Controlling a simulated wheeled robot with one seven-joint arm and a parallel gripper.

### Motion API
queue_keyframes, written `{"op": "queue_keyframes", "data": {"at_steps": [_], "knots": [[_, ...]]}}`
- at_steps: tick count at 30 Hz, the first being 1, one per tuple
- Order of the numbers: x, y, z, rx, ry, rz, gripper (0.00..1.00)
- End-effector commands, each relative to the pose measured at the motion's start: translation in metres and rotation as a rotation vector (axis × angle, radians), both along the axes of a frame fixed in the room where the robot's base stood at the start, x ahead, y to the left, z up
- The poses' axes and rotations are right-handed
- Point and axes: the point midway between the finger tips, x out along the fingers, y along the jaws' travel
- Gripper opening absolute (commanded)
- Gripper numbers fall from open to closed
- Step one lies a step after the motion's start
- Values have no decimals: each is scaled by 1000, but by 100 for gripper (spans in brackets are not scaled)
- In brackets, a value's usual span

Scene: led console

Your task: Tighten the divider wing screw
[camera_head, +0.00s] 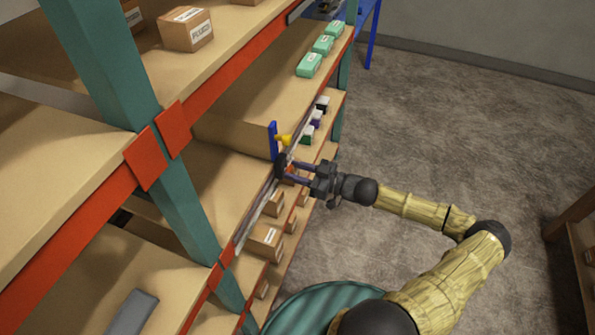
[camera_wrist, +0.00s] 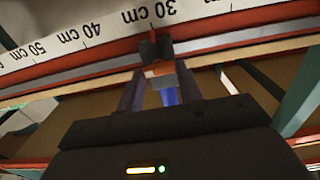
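A blue upright divider (camera_head: 273,141) stands at the front edge of a middle shelf in the head view. Whether the fingertips touch the block is unclear.
A printed centimetre scale (camera_wrist: 100,30) runs along the shelf front. Green boxes (camera_head: 309,65) stand further along the shelving, and cardboard boxes (camera_head: 265,240) sit below. A teal post (camera_head: 180,200) rises at left.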

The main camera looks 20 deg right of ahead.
Motion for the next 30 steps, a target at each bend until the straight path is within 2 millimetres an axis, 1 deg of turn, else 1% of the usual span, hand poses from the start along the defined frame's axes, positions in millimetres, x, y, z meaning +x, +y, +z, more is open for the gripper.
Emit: {"op": "queue_keyframes", "data": {"at_steps": [8,14,20,30], "knots": [[0,0,0,12,17,0,13],[0,-1,-1,53,73,-1,13],[1,-1,-2,129,177,-1,13],[2,-2,-2,309,425,-2,13]]}}
